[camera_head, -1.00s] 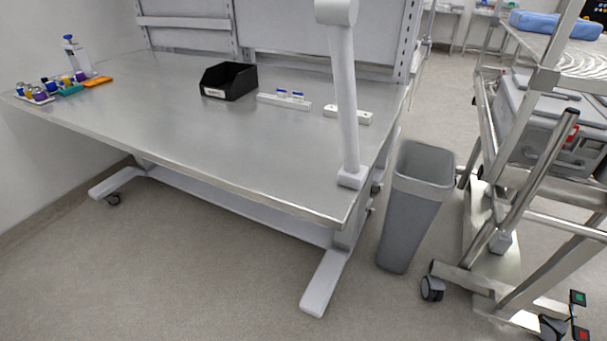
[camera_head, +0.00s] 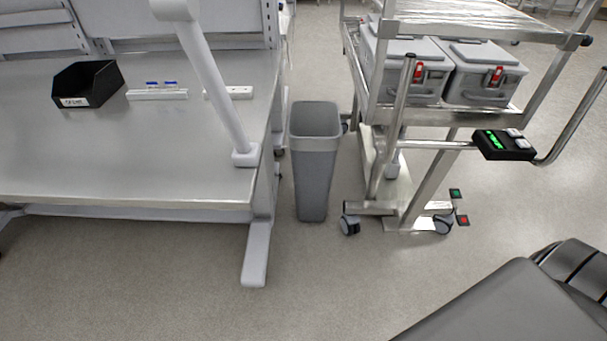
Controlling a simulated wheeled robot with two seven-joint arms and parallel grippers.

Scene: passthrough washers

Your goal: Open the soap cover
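I cannot make out a soap cover in the head view. Neither of my grippers is in the head view, so what they hold cannot be seen.
A steel workbench (camera_head: 140,160) with a black bin (camera_head: 88,83) stands at left. A grey waste bin (camera_head: 313,165) stands between it and a steel cart (camera_head: 385,115) carrying grey boxes with red latches (camera_head: 485,78). Floor in front is clear.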

